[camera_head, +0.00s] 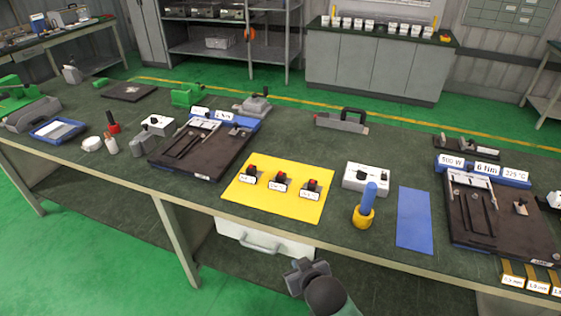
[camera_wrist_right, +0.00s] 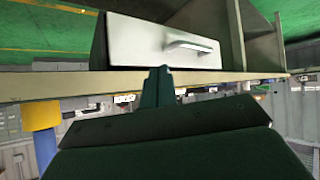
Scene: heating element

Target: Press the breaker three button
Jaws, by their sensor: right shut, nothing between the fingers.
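Each has a white label in front, too small to read, so I cannot tell which is number three. My right gripper (camera_head: 305,272) is in front of the table's front edge, apart from the breakers, and is shut and empty. In the right wrist view its fingers (camera_wrist_right: 160,84) show against the table edge. My left gripper is not in view.
Black fixtures flank the area. A white drawer (camera_head: 265,240) hangs under the table; it also shows in the wrist view (camera_wrist_right: 140,40).

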